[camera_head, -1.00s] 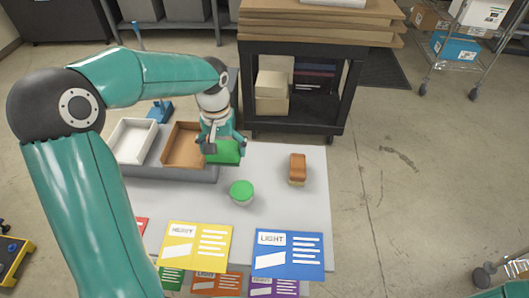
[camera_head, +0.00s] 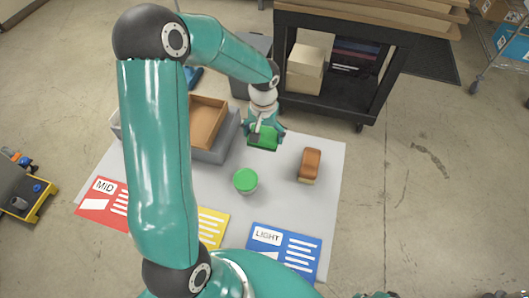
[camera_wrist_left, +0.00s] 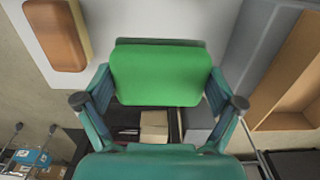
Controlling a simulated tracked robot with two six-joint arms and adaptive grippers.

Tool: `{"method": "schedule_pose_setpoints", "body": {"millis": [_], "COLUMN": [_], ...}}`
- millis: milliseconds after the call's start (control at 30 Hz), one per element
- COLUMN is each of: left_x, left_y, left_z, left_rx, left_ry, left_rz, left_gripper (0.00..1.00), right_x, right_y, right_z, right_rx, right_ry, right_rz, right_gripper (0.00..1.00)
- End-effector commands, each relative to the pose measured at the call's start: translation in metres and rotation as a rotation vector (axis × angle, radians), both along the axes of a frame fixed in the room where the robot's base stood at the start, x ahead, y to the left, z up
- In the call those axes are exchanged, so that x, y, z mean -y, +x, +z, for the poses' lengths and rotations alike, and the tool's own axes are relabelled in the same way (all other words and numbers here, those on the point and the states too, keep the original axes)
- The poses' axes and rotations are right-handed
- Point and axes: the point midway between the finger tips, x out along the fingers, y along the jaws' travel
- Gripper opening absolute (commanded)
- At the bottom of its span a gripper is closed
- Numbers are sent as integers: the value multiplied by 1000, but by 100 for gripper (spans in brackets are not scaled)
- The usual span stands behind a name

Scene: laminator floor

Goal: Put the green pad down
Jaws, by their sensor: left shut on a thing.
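The green pad (camera_head: 264,139) is held in my left gripper (camera_head: 263,127), by the back edge of the grey table mat, just right of the grey tray. In the left wrist view the pad (camera_wrist_left: 160,75) fills the middle, with the two fingers of my left gripper (camera_wrist_left: 160,88) shut at its left and right sides. I cannot tell how far the pad is above the surface. My right gripper does not show clearly; only slivers of teal and dark parts are at the bottom edge of the head view.
A green-lidded tub (camera_head: 245,181) and a brown-topped block (camera_head: 310,165) stand on the grey surface (camera_head: 285,195). A grey tray (camera_head: 222,150) holds a brown box (camera_head: 207,122). Red (camera_head: 100,207), yellow (camera_head: 212,228) and blue (camera_head: 283,250) cards lie in front. A black cart (camera_head: 335,105) stands behind.

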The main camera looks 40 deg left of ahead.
Motion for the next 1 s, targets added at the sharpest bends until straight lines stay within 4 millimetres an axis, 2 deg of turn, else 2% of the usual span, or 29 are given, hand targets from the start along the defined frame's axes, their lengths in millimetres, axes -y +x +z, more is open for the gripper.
{"method": "schedule_pose_setpoints", "body": {"millis": [33, 100, 333, 667, 1000], "left_x": [0, -1, -2, -3, -4], "left_y": [-2, -2, -2, -4, -4], "left_z": [-13, -24, -41, -92, -94], "left_rx": [-5, -3, 0, -1, 1], "left_ry": [-3, -1, -1, -2, 0], "left_rz": [1, 3, 7, 10, 12], "left_gripper": [65, 65, 65, 65, 65], "right_x": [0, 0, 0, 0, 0], "right_y": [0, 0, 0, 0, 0], "right_z": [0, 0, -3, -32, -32], "right_rx": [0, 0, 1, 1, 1], "right_ry": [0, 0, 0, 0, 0], "right_rz": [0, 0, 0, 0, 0], "right_gripper": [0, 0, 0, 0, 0]}}
